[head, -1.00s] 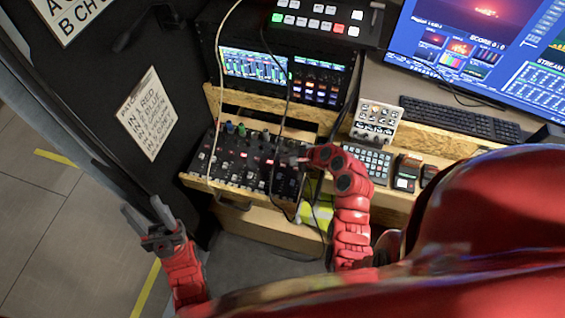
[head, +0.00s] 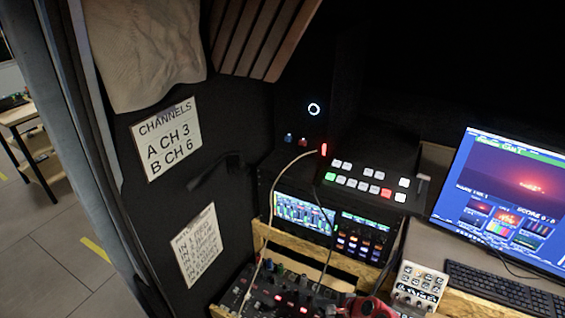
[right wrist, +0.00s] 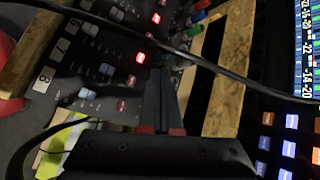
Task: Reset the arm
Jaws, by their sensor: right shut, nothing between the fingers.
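My right gripper (head: 338,301) shows at the bottom edge of the head view, over the right part of the black audio mixer (head: 262,292). Only a red piece of its arm shows beside it. In the right wrist view my right gripper (right wrist: 163,85) is shut and empty, above the mixer's lit red buttons and knobs. I cannot tell whether its tips touch the mixer. My left gripper is out of view.
A dark cable (right wrist: 215,62) crosses close to the right gripper. A pale cable (head: 268,215) hangs over the rack. A switcher panel (head: 365,185), a small keypad (head: 418,286), a keyboard (head: 500,288) and a monitor (head: 510,205) stand to the right. Channel signs (head: 168,138) hang left.

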